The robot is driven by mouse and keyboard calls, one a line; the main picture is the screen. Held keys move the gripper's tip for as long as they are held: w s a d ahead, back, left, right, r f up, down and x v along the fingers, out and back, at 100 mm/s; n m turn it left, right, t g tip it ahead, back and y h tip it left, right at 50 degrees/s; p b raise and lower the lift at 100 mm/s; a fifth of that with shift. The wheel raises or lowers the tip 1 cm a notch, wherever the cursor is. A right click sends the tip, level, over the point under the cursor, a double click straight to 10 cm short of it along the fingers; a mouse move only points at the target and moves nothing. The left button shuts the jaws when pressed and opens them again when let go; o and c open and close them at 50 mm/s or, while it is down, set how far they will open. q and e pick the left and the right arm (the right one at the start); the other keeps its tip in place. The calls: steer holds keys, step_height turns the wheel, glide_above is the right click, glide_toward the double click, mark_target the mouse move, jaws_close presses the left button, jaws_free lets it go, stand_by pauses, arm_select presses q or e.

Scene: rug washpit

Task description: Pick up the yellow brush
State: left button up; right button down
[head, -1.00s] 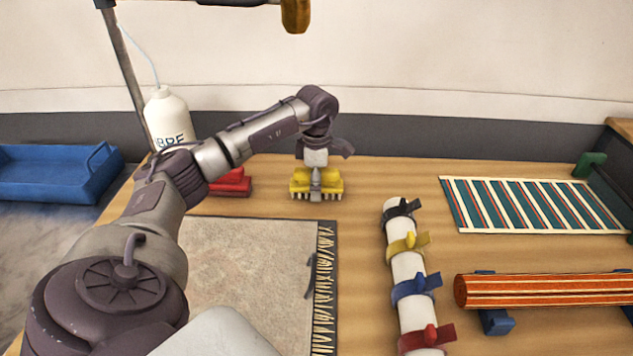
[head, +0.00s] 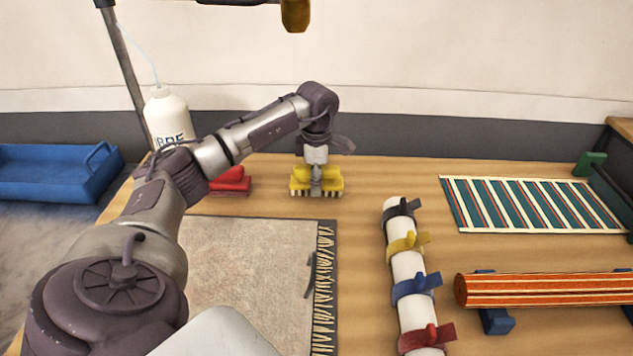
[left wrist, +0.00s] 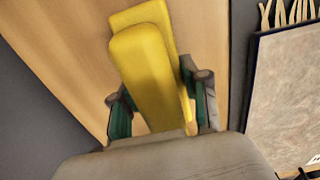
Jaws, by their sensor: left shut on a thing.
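The yellow brush (head: 328,183) is at the back of the wooden table, with pale bristles facing down. My left gripper (head: 316,186) reaches down over it from above and is shut on it. In the left wrist view the yellow brush (left wrist: 150,75) lies between the two green-padded fingers of my left gripper (left wrist: 160,115). I cannot tell whether the bristles still touch the table. My right gripper is in neither view.
A red brush (head: 232,181) lies left of the yellow one. A beige fringed rug (head: 250,270) lies in front. A white tube with coloured clamps (head: 408,268), a striped rug (head: 530,205) and an orange roll (head: 550,290) are to the right. A white bottle (head: 168,118) stands behind my arm.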

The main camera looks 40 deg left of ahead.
arm_select(q)
steer(key=r, duration=0.4)
steer(key=shift+d+b, duration=0.3)
steer(key=s+d+r, duration=0.2)
steer(key=d+r, duration=0.4)
steer(key=d, duration=0.4)
steer(key=shift+s+d+r+b, duration=0.2)
steer(key=shift+s+d+b, duration=0.15)
steer(key=shift+s+d, duration=0.05)
